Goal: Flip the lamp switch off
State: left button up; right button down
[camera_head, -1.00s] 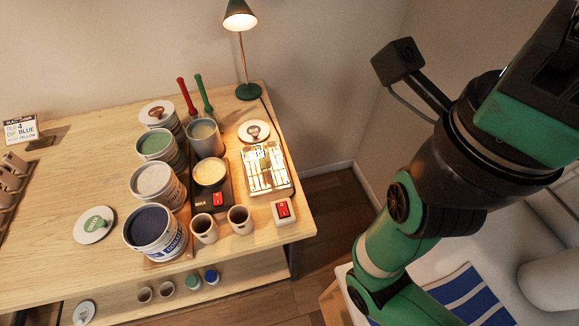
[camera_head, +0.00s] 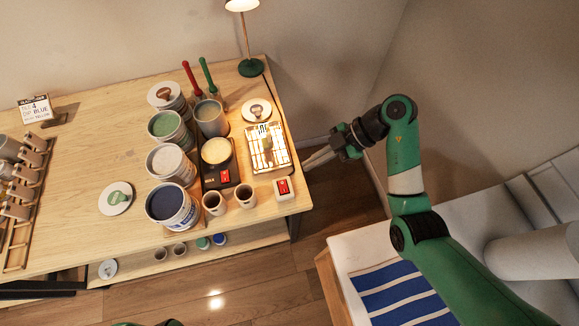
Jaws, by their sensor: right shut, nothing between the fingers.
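The desk lamp (camera_head: 250,67) stands at the back right of the table, its shade (camera_head: 241,4) cut by the top edge and glowing. A white box with a red rocker switch (camera_head: 284,187) sits at the table's front right corner. A second red switch (camera_head: 225,176) is on the black scale-like base under a small pot. My right gripper (camera_head: 307,164) is shut and empty, its pale fingers pointing left beside the table's right edge, a little behind and right of the white switch box. They look apart from the box. My left gripper is not in view.
A bright lit panel (camera_head: 267,148) lies just behind the switch box. Two small cups (camera_head: 245,196) stand left of it. Paint tubs (camera_head: 171,206) and a grey pot (camera_head: 211,118) fill the table's middle. The floor right of the table is open.

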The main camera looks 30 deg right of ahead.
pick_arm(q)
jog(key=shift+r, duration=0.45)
pick_arm(e)
jog(key=shift+s+d+r, duration=0.1)
jog(key=shift+d+r, duration=0.3)
jog(key=shift+d, duration=0.45)
jog(key=b, duration=0.3)
send_over(279, 184)
jog(key=s+d, duration=0.2)
jog(key=d, duration=0.1)
jog(key=f, duration=0.7)
jog(key=shift+w, duration=0.2)
jog(key=f, duration=0.1)
jog(key=f+b, duration=0.2)
jog(key=shift+w+f, duration=0.25)
jog(key=shift+f, duration=0.15)
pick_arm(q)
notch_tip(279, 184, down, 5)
